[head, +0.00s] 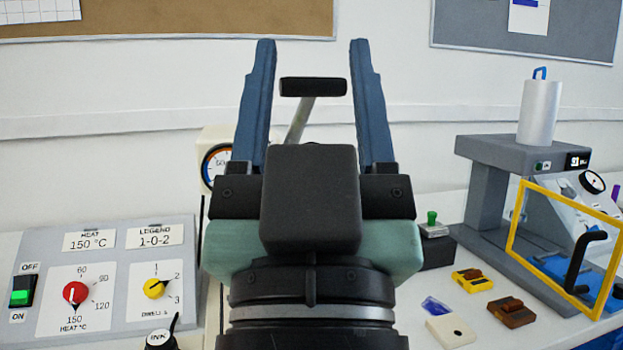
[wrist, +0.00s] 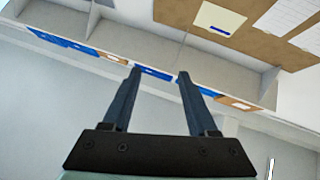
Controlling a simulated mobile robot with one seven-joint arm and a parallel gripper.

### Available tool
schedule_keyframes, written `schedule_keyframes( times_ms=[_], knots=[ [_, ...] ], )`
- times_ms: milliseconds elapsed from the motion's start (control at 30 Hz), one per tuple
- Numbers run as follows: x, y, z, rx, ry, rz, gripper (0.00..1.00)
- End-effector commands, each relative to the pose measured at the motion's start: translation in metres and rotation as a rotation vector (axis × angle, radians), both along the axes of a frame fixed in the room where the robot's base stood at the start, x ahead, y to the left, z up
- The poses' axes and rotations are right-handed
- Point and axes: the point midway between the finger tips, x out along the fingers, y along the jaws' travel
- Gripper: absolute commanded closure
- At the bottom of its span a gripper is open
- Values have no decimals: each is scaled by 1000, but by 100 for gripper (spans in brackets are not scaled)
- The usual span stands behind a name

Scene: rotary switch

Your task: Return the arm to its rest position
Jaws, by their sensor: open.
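My gripper (head: 312,62) is raised in the middle of the head view, its two blue fingers pointing up and spread apart. Nothing is between the fingers in the wrist view (wrist: 157,75). In the head view a black lever handle (head: 313,87) on a grey arm shows between the fingers, behind them. The control panel (head: 110,255) is at the lower left, with a red heat knob (head: 75,293), a yellow dwell knob (head: 154,288) and a lit green switch (head: 22,291). My gripper is apart from the panel and its knobs.
A grey press with a yellow-framed guard (head: 512,232) stands at the right. Small yellow and brown parts (head: 511,312), a white block (head: 451,331) and a green-topped item (head: 432,222) lie on the bench. A gauge (head: 214,165) is partly hidden behind my gripper. Shelves (wrist: 70,18) show in the wrist view.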

Motion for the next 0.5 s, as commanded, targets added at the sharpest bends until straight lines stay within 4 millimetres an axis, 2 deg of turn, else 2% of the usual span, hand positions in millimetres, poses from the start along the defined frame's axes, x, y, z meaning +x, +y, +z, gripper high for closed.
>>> schedule_keyframes(
  times_ms=[33, 100, 500],
  knots=[
    [-25, -6, 26, 7, -98, -10, 41],
    [-17, -4, 60, 6, -68, -5, 41],
    [-16, -3, 183, 5, -64, -3, 41]
  ],
)
